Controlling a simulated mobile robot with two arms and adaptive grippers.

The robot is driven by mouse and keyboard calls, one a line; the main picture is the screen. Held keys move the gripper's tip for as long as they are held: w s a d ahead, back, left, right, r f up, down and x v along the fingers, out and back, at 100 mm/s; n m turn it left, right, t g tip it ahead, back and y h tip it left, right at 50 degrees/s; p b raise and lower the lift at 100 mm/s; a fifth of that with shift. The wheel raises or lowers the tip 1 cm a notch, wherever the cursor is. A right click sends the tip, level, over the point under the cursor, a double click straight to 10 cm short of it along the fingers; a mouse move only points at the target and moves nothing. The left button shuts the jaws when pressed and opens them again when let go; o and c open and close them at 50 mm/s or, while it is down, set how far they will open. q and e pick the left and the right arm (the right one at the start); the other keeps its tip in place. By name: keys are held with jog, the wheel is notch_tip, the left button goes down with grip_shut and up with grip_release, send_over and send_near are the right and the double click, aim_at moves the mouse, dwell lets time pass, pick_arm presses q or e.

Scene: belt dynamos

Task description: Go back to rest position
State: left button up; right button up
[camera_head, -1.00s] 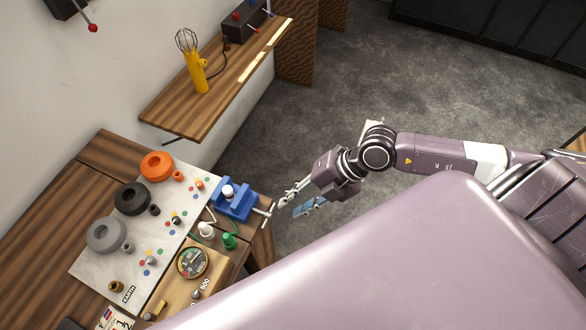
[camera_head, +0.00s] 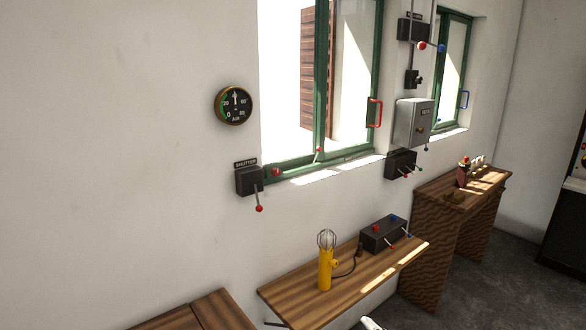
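Neither of my grippers can be made out in the head view. A small pale piece shows at the bottom edge, right of the middle; it may be part of my arm, but too little shows to tell. The view faces a white wall above a wooden shelf (camera_head: 290,297). A yellow caged lamp (camera_head: 325,270) stands upright on the shelf, beside a black control box (camera_head: 383,234) with red and blue knobs.
A black shutter lever box (camera_head: 249,180) and a round air gauge (camera_head: 234,105) are on the wall by a green-framed window (camera_head: 322,165). A grey box (camera_head: 412,122) hangs farther right. A wooden table (camera_head: 455,200) stands at the right. A wooden bench (camera_head: 215,312) shows at the bottom left.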

jog(key=w+d+f+m+h, duration=0.1)
jog(key=d+f+m+h, duration=0.2)
jog(key=d+m+h, duration=0.45)
jog(key=s+d+f+m+g+h, duration=0.4)
jog(key=s+d+f+m+g, duration=0.15)
jog(key=f, duration=0.55)
jog(key=s+a+f+g+y, duration=0.4)
jog(key=s+f+g, duration=0.5)
jog(key=s, duration=0.7)
notch_tip(320, 180, down, 34)
jog(key=s+a+b, duration=0.2)
jog(key=b, duration=0.6)
jog(key=s+d+f+g+b, duration=0.1)
jog(key=s+f+b, duration=0.2)
jog(key=s+f, duration=0.5)
jog(key=s+d+f+n+g+h+b, duration=0.1)
jog(key=s+d+f+b, duration=0.1)
jog(key=s+f, duration=0.7)
notch_tip(320, 180, down, 8)
jog(key=shift+s+d+r+b, duration=0.2)
jog(key=shift+s+d+b, duration=0.1)
jog(key=shift+b, duration=0.45)
